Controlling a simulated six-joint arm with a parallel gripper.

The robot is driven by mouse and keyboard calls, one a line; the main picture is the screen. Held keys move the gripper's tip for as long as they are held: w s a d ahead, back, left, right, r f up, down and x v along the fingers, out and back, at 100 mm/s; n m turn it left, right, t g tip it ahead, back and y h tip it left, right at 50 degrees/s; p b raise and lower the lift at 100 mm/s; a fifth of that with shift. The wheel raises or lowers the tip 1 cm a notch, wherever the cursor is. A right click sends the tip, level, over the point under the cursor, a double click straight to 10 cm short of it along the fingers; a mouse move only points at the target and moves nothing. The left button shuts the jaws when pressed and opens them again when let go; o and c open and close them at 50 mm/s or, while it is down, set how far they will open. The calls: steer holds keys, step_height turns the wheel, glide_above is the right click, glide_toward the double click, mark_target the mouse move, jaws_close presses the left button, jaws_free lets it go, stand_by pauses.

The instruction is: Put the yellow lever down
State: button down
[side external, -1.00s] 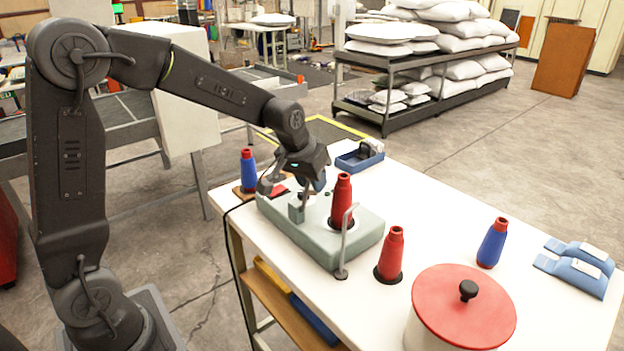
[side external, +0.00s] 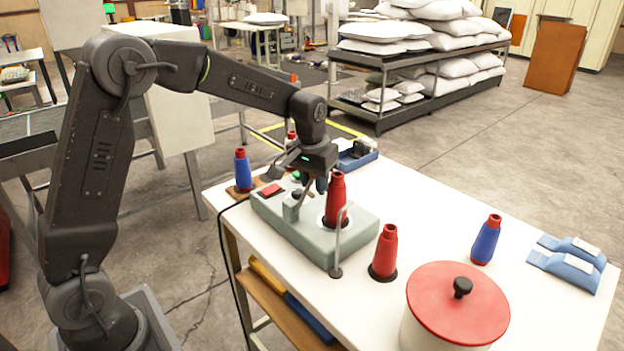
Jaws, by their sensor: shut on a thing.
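I see no yellow lever; any part of it near the jaws is hidden. My gripper (side external: 311,186) points down over the rear of a grey-green machine (side external: 300,237), behind its red cone (side external: 336,200). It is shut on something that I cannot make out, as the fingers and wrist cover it. A small grey post (side external: 291,208) stands on the machine's top just left of the fingers. A red pad (side external: 271,190) lies at the machine's left end. A thin pale bent rod (side external: 338,240) stands at the machine's front.
A red cone (side external: 385,252), a blue cone (side external: 487,240) and a red-lidded pot (side external: 440,290) stand on the white table (side external: 430,215). A blue cone (side external: 242,170) is at the left, a blue tray (side external: 360,160) behind. Blue pieces (side external: 568,262) lie right. The table's middle right is clear.

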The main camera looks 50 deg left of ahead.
mark_target(310, 186)
steer(key=shift+f, duration=0.15)
steer(key=c, duration=0.9)
jaws_free()
step_height(310, 186, up, 14)
steer(key=s, duration=0.1)
steer(key=shift+s+d, duration=0.3)
steer(key=shift+s, duration=0.1)
steer(key=shift+f, duration=0.1)
